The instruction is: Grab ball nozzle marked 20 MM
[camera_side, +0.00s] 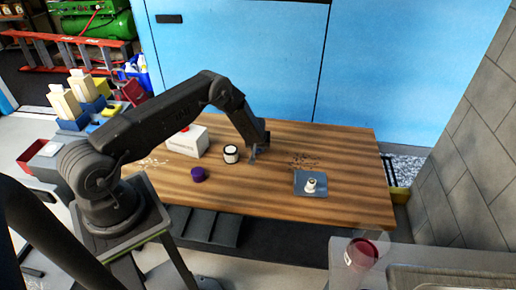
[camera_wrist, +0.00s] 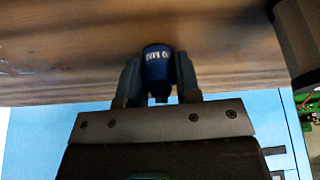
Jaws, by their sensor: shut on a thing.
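A dark blue ball nozzle (camera_wrist: 158,68) with white lettering sits between my fingers in the wrist view. The lettering is upside down and only partly readable; an "MM" seems to show, but the full number is not clear. My gripper (camera_wrist: 159,80) is shut on this nozzle, one finger on each side. In the side view my gripper (camera_side: 254,155) is low over the wooden table (camera_side: 260,195), right of the black-and-white cylinder. There the nozzle is too small and covered to make out clearly, and I cannot tell whether it touches the wood.
A black-and-white cylinder (camera_side: 231,154) stands close to the left of my gripper. A purple cylinder (camera_side: 198,174) is nearer the front edge. A white box (camera_side: 187,141) is at the left. A grey-blue tray (camera_side: 302,192) at the right holds a small pale piece (camera_side: 310,185). Dark bits lie behind it.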

